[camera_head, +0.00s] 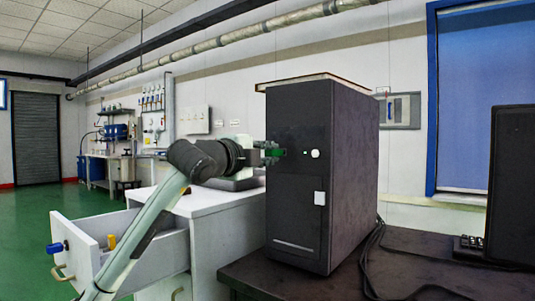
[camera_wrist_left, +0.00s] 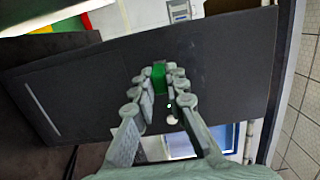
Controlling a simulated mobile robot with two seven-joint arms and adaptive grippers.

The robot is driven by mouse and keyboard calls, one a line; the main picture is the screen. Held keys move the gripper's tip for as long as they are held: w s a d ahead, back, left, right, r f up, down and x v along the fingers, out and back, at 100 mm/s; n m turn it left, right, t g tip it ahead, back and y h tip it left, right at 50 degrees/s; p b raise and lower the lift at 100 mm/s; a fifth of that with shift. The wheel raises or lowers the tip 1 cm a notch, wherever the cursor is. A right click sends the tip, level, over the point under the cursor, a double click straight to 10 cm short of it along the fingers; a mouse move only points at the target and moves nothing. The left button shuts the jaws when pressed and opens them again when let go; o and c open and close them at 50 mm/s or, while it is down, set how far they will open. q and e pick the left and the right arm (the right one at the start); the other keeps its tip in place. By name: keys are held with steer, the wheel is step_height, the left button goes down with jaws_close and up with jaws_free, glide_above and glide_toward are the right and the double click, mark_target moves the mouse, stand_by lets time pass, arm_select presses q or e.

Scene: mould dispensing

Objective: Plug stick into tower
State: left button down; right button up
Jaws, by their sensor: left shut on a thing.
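The tower (camera_head: 342,190) is a tall black computer case standing upright on the dark desk. Its front has a round white button and a square white patch. My left gripper (camera_head: 271,150) is at the upper part of this front face. In the left wrist view my left gripper (camera_wrist_left: 158,84) is shut on a small green stick (camera_wrist_left: 158,72), with its end at or very near the black tower face (camera_wrist_left: 215,55). The stick also shows in the head view (camera_head: 279,152). Whether its tip is inside a port is hidden. My right gripper is not in view.
A white cabinet (camera_head: 220,222) stands left of the tower, with an open drawer (camera_head: 160,262) holding a yellow item. Black cables (camera_head: 372,250) lie right of the tower on the dark desk (camera_head: 400,270). A black monitor (camera_head: 512,185) stands at the right.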

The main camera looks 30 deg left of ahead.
arm_select(q)
steer(key=shift+w, duration=0.55)
steer(key=c, duration=1.5)
jaws_free()
steer(key=shift+o, duration=0.2)
steer(key=shift+s, duration=0.15)
steer(key=s, duration=1.1)
steer(key=shift+s+d, duration=0.3)
steer(key=shift+s, duration=0.1)
